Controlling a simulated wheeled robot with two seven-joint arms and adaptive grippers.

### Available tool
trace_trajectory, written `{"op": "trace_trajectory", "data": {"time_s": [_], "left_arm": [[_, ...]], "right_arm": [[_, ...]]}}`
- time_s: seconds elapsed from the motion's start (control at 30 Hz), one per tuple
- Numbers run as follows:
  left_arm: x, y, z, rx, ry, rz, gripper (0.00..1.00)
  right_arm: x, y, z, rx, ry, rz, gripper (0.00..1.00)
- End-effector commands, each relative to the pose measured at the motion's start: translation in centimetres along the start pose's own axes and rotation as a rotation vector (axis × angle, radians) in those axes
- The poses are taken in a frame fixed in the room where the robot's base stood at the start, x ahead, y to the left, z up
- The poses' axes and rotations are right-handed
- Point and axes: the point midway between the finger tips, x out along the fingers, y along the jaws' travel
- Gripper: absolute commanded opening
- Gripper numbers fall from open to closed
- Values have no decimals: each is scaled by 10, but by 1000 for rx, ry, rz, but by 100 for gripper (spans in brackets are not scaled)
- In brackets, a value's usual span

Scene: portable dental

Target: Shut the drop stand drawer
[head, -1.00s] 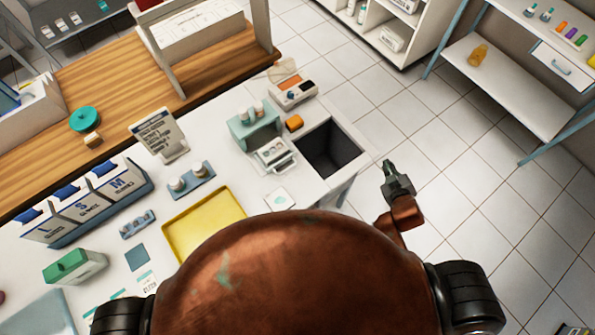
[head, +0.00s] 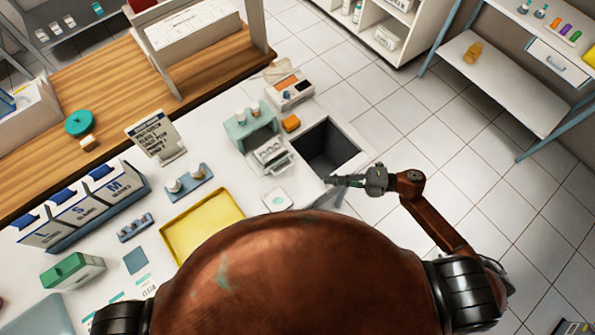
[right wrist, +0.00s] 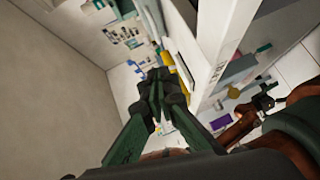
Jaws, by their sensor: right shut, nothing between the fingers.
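The drop stand (head: 250,127) is a small teal stand on the white counter, with small pale bottles on top. Its drawer (head: 272,155), a light tray with small items in it, sticks out at the front toward the lower right, so it is open. My right gripper (head: 332,181) is shut and empty. It points left, at the near edge of the dark counter opening, right of and apart from the drawer. Its closed fingers show in the right wrist view (right wrist: 160,88). A rust-brown arm with a dark gripper (right wrist: 264,102) there looks like my left; its jaws are too small to read.
A dark square opening (head: 325,150) lies right of the drawer. A small white card (head: 278,200) and a yellow tray (head: 203,226) are nearer. Open floor lies to the right.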

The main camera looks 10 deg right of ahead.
Motion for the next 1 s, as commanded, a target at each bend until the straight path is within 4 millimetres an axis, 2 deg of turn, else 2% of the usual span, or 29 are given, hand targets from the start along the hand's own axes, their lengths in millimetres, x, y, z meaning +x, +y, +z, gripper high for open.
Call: {"op": "trace_trajectory", "data": {"time_s": [0.13, 0.23, 0.63, 0.8, 1.0], "left_arm": [[-1, 0, 0, 0, 1, 0, 88], [-3, 0, -1, 0, 1, 0, 88], [-9, -1, -3, 0, 4, 0, 88], [-8, 0, -3, 0, 4, 0, 88], [-8, 0, -3, 0, 4, 0, 88]], "right_arm": [[8, -1, -4, -5, 18, -5, 0], [23, 0, -3, -5, 16, -2, 0], [103, 0, -4, -3, 15, -1, 0], [119, -1, 15, -2, 14, -4, 0], [128, -2, 23, -1, 14, -4, 0]]}}
